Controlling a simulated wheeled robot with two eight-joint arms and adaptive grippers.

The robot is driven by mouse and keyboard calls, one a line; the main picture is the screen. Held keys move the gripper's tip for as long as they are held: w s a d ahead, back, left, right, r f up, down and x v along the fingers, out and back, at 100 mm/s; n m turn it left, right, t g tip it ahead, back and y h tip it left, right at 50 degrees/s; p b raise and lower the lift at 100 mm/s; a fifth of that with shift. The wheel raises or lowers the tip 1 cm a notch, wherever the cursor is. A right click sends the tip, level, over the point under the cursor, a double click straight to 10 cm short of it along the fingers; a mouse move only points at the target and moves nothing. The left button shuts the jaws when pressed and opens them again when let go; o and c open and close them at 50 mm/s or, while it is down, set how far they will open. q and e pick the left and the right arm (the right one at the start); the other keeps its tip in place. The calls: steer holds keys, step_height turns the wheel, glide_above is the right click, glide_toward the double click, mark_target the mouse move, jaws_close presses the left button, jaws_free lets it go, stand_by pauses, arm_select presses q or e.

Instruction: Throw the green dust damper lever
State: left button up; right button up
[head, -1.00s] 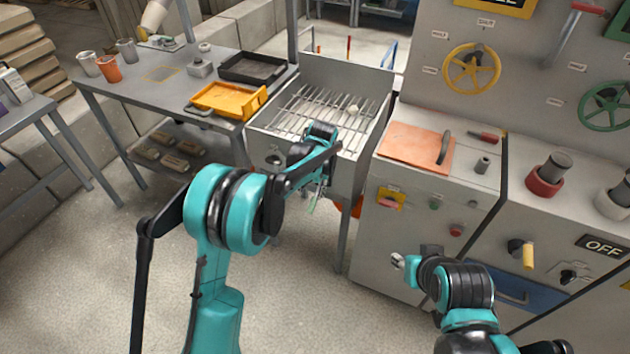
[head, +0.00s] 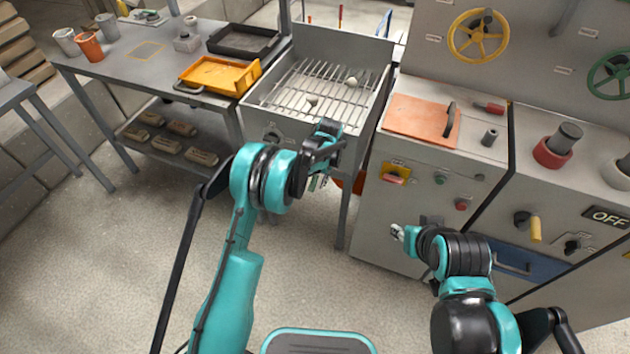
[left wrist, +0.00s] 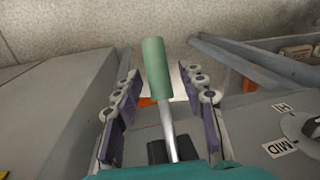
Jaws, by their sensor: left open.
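The green dust damper lever (left wrist: 157,70) shows in the left wrist view as a green grip on a bare metal rod that rises from a dark base. The open fingers of my left gripper (left wrist: 160,104) stand on either side of the lever, apart from it. In the head view my left gripper (head: 318,183) is low at the front of the grated bench (head: 347,128), mostly hidden by my arm, and I cannot make out the lever there. My right gripper (head: 398,232) is in front of the grey cabinet; whether it is open is unclear.
A dial (left wrist: 306,126) marked HI and MID sits right of the lever in the left wrist view. The grey cabinet (head: 370,215) with switches stands right of the bench. A side table (head: 130,68) with cups and trays is at left. The floor in front is clear.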

mark_target(311, 184)
arm_select(q)
jaws_close()
steer(key=shift+r, duration=0.1)
steer(key=r+g, duration=0.1)
steer(key=g, duration=0.1)
steer(key=s+r+g+y, duration=0.1)
steer(key=g, duration=0.1)
steer(key=shift+a+r, duration=0.2)
steer(key=shift+r, duration=0.2)
jaws_free()
step_height(311, 184, up, 10)
stand_by(0.5)
